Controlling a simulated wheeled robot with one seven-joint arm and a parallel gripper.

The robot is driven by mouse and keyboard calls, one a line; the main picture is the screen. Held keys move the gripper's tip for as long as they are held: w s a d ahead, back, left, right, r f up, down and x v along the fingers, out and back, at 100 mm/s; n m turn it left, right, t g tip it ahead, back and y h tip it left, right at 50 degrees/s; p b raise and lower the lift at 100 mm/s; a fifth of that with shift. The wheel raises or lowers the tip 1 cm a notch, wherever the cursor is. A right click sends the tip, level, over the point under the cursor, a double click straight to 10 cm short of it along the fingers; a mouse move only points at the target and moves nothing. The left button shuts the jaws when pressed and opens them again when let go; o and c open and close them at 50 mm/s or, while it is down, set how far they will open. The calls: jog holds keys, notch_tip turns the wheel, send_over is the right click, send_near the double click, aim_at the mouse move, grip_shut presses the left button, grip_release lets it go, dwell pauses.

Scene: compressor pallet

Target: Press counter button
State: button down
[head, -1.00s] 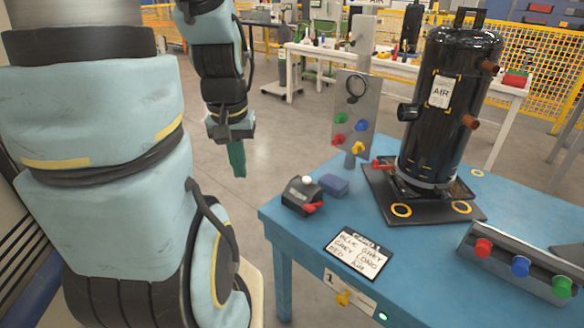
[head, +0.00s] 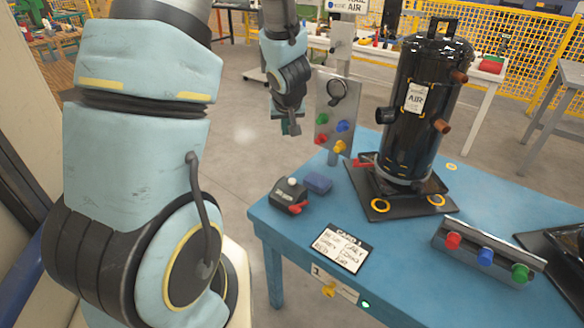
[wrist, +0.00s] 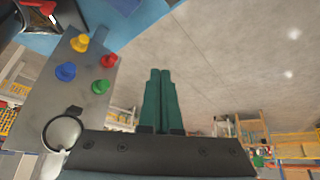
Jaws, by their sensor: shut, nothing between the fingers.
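A small dark box with a white round button on top (head: 289,193) and a red lever sits at the near-left corner of the blue table (head: 400,250); it looks like the counter. My gripper (head: 291,130) is in the air beyond and above that box, left of the knob panel, touching nothing. In the wrist view its green fingers (wrist: 160,75) are together and empty. The upright grey panel (head: 335,100) carries green, blue, red and yellow knobs and a ring; it also shows in the wrist view (wrist: 80,85), left of the fingers.
A written card (head: 341,251) is nearer the table's front edge. The black compressor (head: 410,115) stands on its dark plate to the right. A button bar (head: 485,250) is at right. Open floor lies left of the table.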

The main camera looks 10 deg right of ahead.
jog(key=d+y+p, duration=0.2)
jog(key=y+p, duration=0.1)
jog(key=n+y+p, duration=0.1)
jog(key=y+p, duration=0.1)
jog(key=y, duration=0.2)
send_over(295, 184)
notch_tip(295, 184, down, 3)
jog(key=shift+f, duration=0.1)
jog(key=shift+f, duration=0.1)
notch_tip(295, 184, down, 6)
jog(key=b, duration=0.7)
jog(key=shift+f+b, duration=0.1)
jog(key=shift+b, duration=0.25)
jog(key=shift+f+b, duration=0.35)
jog(key=shift+f, duration=0.85)
jog(key=shift+f, duration=0.1)
jog(key=shift+f, duration=0.3)
